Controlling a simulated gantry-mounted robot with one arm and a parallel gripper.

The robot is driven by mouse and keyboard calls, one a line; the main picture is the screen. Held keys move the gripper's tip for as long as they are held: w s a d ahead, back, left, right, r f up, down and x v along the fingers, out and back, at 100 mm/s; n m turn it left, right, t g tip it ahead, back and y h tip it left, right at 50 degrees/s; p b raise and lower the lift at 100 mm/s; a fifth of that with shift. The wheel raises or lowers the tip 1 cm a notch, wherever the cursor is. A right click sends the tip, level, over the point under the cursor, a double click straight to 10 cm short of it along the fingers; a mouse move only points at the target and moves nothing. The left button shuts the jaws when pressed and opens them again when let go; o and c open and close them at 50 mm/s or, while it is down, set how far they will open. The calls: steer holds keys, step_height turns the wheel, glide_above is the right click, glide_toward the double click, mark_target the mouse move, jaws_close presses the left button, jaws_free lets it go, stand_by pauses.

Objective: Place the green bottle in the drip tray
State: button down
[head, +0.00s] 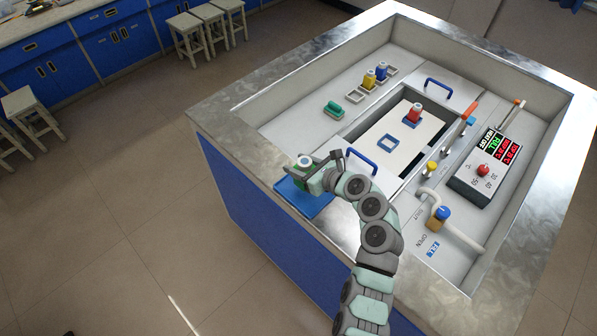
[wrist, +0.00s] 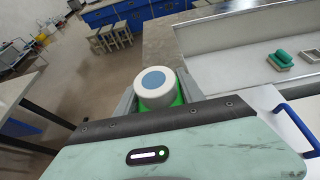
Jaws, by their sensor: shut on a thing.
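The green bottle has a white cap with a blue disc on top. It shows in the head view (head: 304,160) between the fingers of my gripper (head: 306,167), and in the wrist view (wrist: 180,97) its cap faces the camera with a little green body visible. My gripper is shut on it. A blue tray (head: 304,203), which looks like the drip tray, lies at the left corner of the bench. The bottle and gripper are over its far side and cover part of it. The bottle's base is hidden, so I cannot tell whether it touches the tray.
A red bottle (head: 414,112) stands on the white inner plate. Blue handles (head: 438,87), a pipe (head: 452,229) and a display box (head: 486,170) also stand up.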

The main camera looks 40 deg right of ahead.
steer(key=shift+f, duration=1.95)
steer(key=shift+f, duration=0.1)
steer(key=c, duration=0.7)
jaws_free()
steer(key=shift+s, duration=0.1)
steer(key=b+v, duration=0.1)
steer(key=v, duration=1.1)
